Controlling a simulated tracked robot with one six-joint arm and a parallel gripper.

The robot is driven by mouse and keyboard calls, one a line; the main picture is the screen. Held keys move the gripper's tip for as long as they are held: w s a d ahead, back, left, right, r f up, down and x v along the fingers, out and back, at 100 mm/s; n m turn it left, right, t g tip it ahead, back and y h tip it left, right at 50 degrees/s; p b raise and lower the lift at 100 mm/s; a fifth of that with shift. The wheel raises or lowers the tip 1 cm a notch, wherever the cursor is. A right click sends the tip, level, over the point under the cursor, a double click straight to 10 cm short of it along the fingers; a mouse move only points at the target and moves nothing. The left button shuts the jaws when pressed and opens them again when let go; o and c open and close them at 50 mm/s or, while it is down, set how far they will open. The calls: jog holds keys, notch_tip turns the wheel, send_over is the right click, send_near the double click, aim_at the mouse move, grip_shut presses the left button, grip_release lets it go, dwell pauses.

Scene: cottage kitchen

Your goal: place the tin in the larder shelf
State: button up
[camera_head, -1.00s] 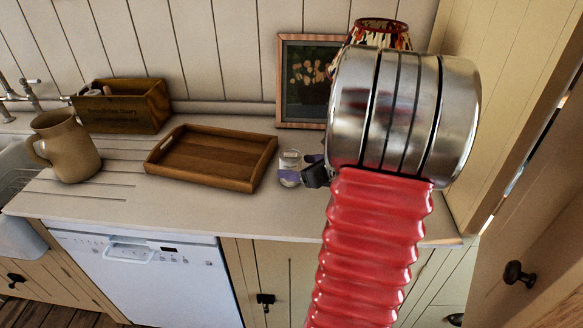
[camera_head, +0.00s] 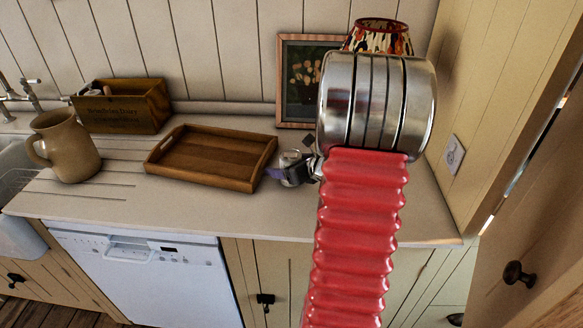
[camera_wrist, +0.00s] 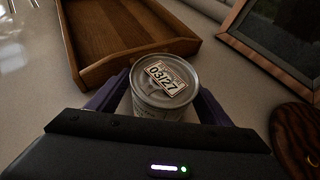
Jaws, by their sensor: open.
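The tin (camera_wrist: 164,84) is a small silvery can with a pull-ring lid and a label reading 03/27. It stands upright on the pale worktop (camera_head: 110,196). In the head view the tin (camera_head: 291,157) is small and partly hidden by my gripper. My gripper (camera_wrist: 160,98) is open, with one purple finger on each side of the tin in the wrist view. I cannot tell whether either finger touches it. My gripper also shows in the head view (camera_head: 294,174), low over the worktop. I cannot make out a larder shelf in either view.
A wooden tray (camera_head: 212,157) lies just left of the tin. A framed picture (camera_head: 303,85) and a patterned lampshade (camera_head: 381,36) stand behind. A round wooden thing (camera_wrist: 297,140) is at the wrist view's right. A jug (camera_head: 68,148) and wooden box (camera_head: 122,105) are farther left.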

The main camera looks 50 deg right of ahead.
jog(key=shift+w+f, duration=0.25)
jog(key=shift+w, duration=0.2)
jog(key=shift+d, duration=0.1)
jog(key=c, duration=1.5)
jog(key=shift+r, duration=0.2)
notch_tip(320, 180, up, 10)
jog(key=shift+f, duration=0.15)
dwell(0.3)
